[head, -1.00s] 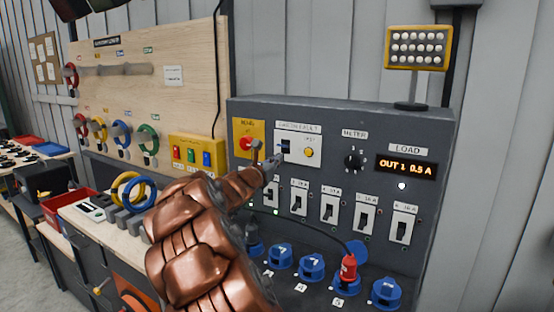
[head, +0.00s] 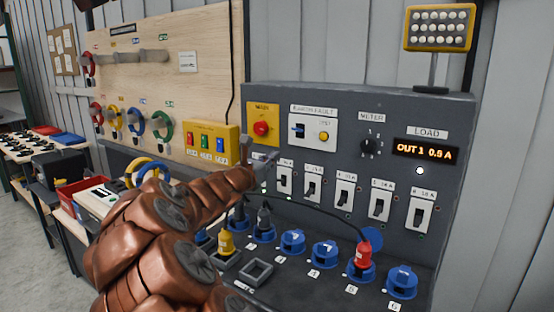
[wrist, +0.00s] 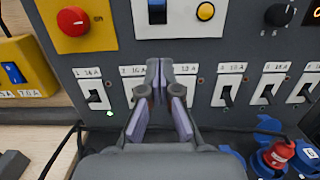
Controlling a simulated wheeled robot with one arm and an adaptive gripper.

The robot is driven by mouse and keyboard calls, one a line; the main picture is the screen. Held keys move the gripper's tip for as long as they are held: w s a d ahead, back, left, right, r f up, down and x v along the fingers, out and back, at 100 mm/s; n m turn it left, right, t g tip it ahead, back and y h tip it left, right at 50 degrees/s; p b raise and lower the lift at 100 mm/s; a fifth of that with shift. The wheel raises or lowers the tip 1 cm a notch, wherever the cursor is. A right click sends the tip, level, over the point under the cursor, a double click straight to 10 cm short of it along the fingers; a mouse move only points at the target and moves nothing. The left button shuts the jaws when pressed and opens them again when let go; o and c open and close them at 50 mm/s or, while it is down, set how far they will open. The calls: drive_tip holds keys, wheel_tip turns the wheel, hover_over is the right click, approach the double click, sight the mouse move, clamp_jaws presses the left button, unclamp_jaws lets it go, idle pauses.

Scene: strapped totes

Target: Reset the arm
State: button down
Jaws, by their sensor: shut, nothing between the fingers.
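My gripper (head: 266,162) is shut and empty in front of the grey panel (head: 430,110), just below and left of the earth fault unit. In the wrist view its fingers (wrist: 164,76) meet in front of the breaker row and partly hide breakers there. The earth fault unit has a rocker switch (head: 298,131), with blue showing, and a yellow test button (head: 324,136). The red main button (head: 261,129) sits on a yellow plate to its left. The gripper appears apart from these controls; contact with the panel cannot be told. My copper arm reaches in from the lower left.
Several breakers (head: 379,203) line the panel above blue sockets (head: 325,253). Red (head: 362,256) and yellow (head: 226,241) plugs stick up below, with a dark cable crossing. A meter knob (head: 369,147) and lit display (head: 426,151) are at right. A yellow switch box (head: 211,143) stands left.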

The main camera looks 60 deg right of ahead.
idle(0.7)
drive_tip(key=s+a+f+m+g+y, duration=0.3)
drive_tip(key=s+a+f+m+y, duration=0.5)
drive_tip(key=s+a+m, duration=0.6)
drive_tip(key=s+a+f+m+y, duration=0.1)
drive_tip(key=a+f, duration=0.4)
drive_tip(key=a, duration=0.7)
drive_tip(key=s+a+f+m+y, duration=0.1)
drive_tip(key=s+a+f+y, duration=0.3)
drive_tip(key=a, duration=0.8)
drive_tip(key=s+a+f+m+t+y, duration=0.1)
drive_tip(key=a+f+y, duration=0.5)
drive_tip(key=a, duration=0.6)
drive_tip(key=shift+s+f+m, duration=0.45)
drive_tip(key=shift+s+m, duration=0.05)
drive_tip(key=shift+s, duration=0.65)
drive_tip(key=shift+d, duration=0.1)
